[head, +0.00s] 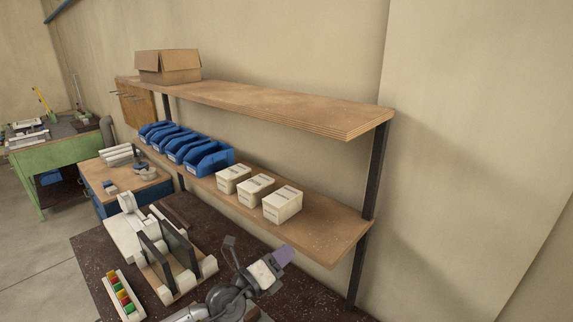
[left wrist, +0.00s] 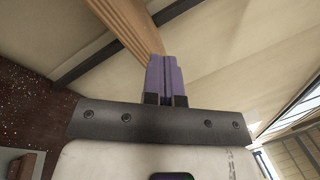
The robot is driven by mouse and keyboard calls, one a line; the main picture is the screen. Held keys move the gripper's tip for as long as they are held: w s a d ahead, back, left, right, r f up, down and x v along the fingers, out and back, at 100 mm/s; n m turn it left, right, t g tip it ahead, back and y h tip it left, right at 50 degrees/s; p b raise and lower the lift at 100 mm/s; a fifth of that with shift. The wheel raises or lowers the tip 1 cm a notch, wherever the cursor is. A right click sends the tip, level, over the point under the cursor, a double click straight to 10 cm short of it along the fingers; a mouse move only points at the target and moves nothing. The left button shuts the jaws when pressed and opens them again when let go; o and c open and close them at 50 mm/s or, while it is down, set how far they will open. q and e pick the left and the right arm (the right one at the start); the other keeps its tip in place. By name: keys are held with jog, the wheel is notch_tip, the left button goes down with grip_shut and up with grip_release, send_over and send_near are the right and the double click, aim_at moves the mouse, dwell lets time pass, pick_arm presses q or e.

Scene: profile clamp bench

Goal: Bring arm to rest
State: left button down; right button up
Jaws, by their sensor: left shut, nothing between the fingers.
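My left gripper (head: 284,254) is at the lower middle of the head view, over the dark speckled bench top, with purple fingers pointing up and to the right. In the left wrist view the purple fingers (left wrist: 166,76) stand close together, shut with nothing held between them. The wooden shelf edge and the wall lie behind them. My right gripper is not in view.
A two-level wooden shelf (head: 290,107) stands behind the bench, with blue bins (head: 209,158), white boxes (head: 283,204) and a cardboard box (head: 168,66). A clamp fixture with dark upright plates (head: 155,257) and a strip of coloured buttons (head: 123,298) lie left of my gripper.

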pick_arm(q)
jog(key=s+a+r+n+t+y, duration=0.2)
jog(key=a+r+n+t+y, duration=0.35)
jog(key=n, duration=0.45)
jog(key=s+a+r+n+t+y, duration=0.15)
jog(key=r+n+t+y, duration=0.25)
jog(key=r+n+y, duration=0.4)
jog(key=s+a+f+n+g, duration=0.45)
jog(key=s+f, duration=0.35)
jog(key=f, duration=0.2)
jog(key=s+a+f+n+g, duration=0.4)
jog(key=s+f+n+g, duration=0.1)
jog(key=s+f, duration=0.45)
jog(key=s+a+f+n+g, duration=0.45)
jog(key=s+f, duration=0.35)
jog(key=f, duration=0.2)
jog(key=s+a+f+n+g+y, duration=0.1)
jog(key=s+f+g, duration=0.4)
jog(key=s+f, duration=0.95)
notch_tip(320, 180, up, 22)
jog(key=s+p, duration=0.1)
jog(key=p, duration=1.9)
jog(key=shift+s+p, duration=0.3)
jog(key=shift+s, duration=0.1)
